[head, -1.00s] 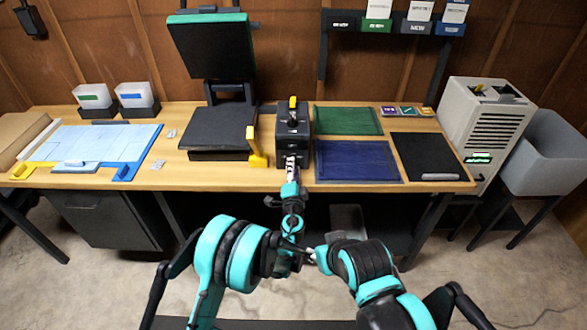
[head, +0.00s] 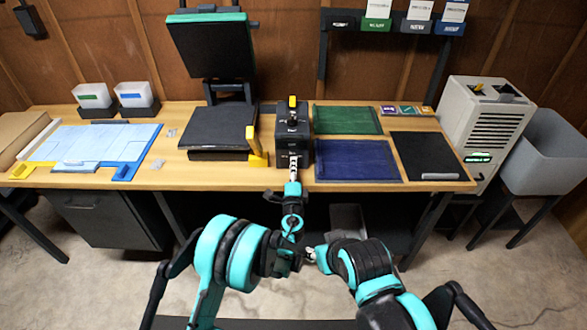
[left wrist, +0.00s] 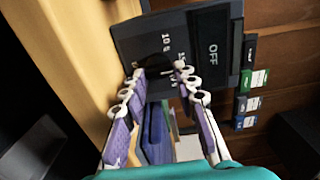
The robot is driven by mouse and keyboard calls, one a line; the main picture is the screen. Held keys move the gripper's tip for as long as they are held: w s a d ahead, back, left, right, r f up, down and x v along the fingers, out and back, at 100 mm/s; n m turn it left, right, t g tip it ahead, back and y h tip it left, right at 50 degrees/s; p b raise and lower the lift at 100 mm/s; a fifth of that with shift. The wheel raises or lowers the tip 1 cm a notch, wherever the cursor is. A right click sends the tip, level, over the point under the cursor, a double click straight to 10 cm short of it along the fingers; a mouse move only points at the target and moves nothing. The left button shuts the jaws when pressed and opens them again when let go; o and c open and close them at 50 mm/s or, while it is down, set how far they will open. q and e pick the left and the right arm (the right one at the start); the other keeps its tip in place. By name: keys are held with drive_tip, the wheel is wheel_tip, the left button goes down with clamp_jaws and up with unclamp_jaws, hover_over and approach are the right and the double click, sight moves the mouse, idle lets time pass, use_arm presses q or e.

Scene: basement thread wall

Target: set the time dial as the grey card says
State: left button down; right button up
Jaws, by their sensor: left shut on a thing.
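The black timer box (head: 292,122) stands on the bench with a yellow-tipped lever on top. In the left wrist view its front face (left wrist: 212,22) shows "OFF", "10 s" and a partly covered "15". The dark round time dial (left wrist: 156,66) is on that face, between my fingertips. My left gripper (left wrist: 159,72) is shut on the dial; in the head view it (head: 294,164) reaches the box front from below. The pointer's exact setting is too unclear to tell. My right gripper (head: 312,254) is low before the bench, its jaws unclear. I cannot pick out a grey card for sure.
A press with a raised lid (head: 212,45) and yellow handle (head: 257,152) stands left of the box. Green (head: 347,119) and blue (head: 357,160) mats lie to its right. A wall rack (head: 392,26) holds several cards, their small print unreadable.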

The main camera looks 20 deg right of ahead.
use_arm(q)
drive_tip(key=shift+w+a+r, duration=0.1)
drive_tip(key=c, duration=1.2)
unclamp_jaws()
drive_tip(key=shift+o, duration=0.2)
drive_tip(key=v, duration=0.7)
drive_tip(key=shift+s, duration=0.3)
drive_tip(key=shift+a+r, duration=0.15)
